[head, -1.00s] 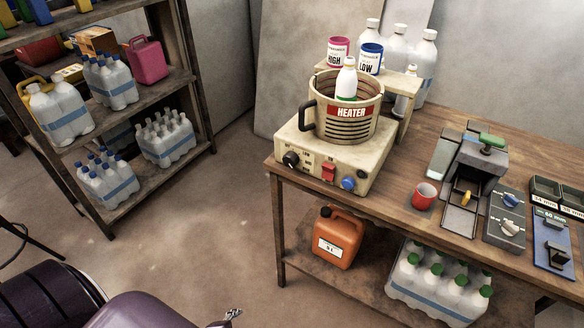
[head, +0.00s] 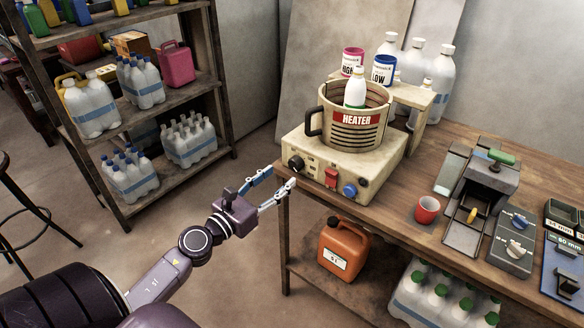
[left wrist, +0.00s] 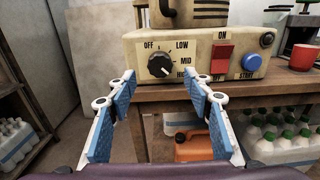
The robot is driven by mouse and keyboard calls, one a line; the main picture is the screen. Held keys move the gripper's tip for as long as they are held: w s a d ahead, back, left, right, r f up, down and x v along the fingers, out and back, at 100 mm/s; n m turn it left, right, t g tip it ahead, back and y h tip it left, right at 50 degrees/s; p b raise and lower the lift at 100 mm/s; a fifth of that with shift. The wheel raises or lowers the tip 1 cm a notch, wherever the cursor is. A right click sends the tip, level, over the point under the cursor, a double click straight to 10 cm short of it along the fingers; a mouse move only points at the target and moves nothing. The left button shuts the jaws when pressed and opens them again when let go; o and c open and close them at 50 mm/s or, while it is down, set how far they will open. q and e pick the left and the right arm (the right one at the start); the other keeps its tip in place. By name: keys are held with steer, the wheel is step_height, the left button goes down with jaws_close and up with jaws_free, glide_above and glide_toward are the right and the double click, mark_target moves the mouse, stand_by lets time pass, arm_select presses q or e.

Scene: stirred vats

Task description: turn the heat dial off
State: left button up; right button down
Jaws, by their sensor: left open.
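The heat dial (head: 296,163) is a black knob on the front left of the cream heater base (head: 340,168). In the left wrist view the dial (left wrist: 160,65) sits among the labels OFF, LOW, MID and a partly hidden HIGH. Its white mark seems to point down and right, between MID and HIGH, away from OFF. My left gripper (head: 280,177) is open and empty, in front of and slightly below the dial, apart from it. In the left wrist view its blue-padded fingers (left wrist: 160,84) stand to either side below the dial. My right gripper is not in view.
A red switch (left wrist: 222,56) and a blue START button (left wrist: 251,62) are right of the dial. A heater pot (head: 352,128) holding a white bottle (head: 355,88) stands on the base. An orange canister (head: 342,250) is on the shelf below. Open floor lies left of the bench.

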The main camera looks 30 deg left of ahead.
mark_target(293, 166)
arm_select(q)
steer(key=w+p, duration=0.1)
steer(key=w, duration=0.3)
steer(key=shift+w+d, duration=0.15)
steer(key=shift+w, duration=1)
steer(key=shift+d, duration=0.1)
steer(key=c, duration=1.2)
steer(key=shift+o, duration=0.2)
